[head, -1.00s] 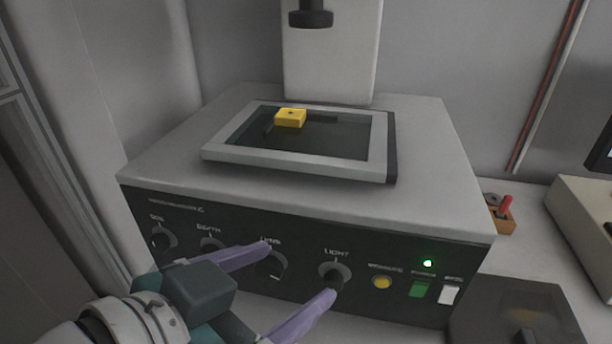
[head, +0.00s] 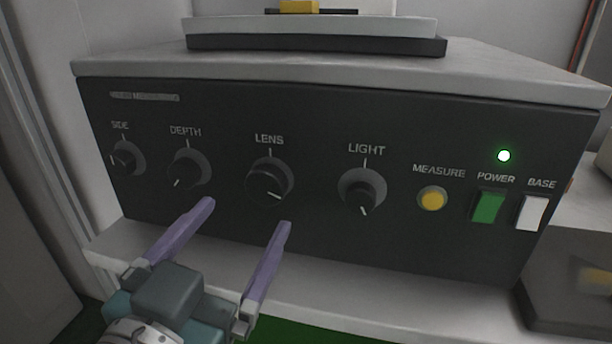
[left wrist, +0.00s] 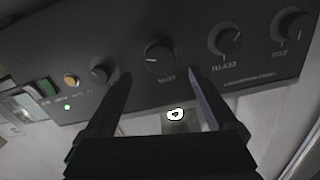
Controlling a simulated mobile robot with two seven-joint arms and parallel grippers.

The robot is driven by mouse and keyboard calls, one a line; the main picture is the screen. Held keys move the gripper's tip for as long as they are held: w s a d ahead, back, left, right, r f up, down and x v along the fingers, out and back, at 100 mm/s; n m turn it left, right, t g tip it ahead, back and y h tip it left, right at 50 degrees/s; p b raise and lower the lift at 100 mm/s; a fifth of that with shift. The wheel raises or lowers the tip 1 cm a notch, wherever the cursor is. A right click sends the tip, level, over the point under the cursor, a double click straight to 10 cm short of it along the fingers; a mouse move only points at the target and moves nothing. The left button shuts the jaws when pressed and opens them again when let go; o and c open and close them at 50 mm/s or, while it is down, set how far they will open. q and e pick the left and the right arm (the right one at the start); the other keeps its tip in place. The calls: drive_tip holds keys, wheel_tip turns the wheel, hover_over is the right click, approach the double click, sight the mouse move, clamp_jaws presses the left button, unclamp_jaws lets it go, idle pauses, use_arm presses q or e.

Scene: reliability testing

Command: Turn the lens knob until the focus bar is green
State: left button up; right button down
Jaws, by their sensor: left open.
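The lens knob (head: 269,182) is a round black dial under the LENS label on the dark front panel. Its white mark points to the lower right. My left gripper (head: 247,214) is open and empty, with purple fingers, just below and in front of the lens knob and apart from it. In the left wrist view, the lens knob (left wrist: 158,57) shows beyond and between the two fingertips (left wrist: 158,73). No focus bar shows in either view. My right gripper is not in view.
The depth knob (head: 189,170) and side knob (head: 127,158) sit to the left, the light knob (head: 362,189) to the right. Farther right are a yellow measure button (head: 432,198), green power switch (head: 488,206) and white base switch (head: 532,213). A yellow block (head: 299,7) rests on the stage above.

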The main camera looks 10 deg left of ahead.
sight(263, 189)
use_arm(q)
drive_tip(key=w+b, duration=0.1)
drive_tip(key=w, duration=0.5)
drive_tip(key=shift+w+d, duration=0.1)
drive_tip(key=shift+w, duration=0.05)
drive_tip(key=shift+c, duration=0.3)
drive_tip(key=c, duration=1.3)
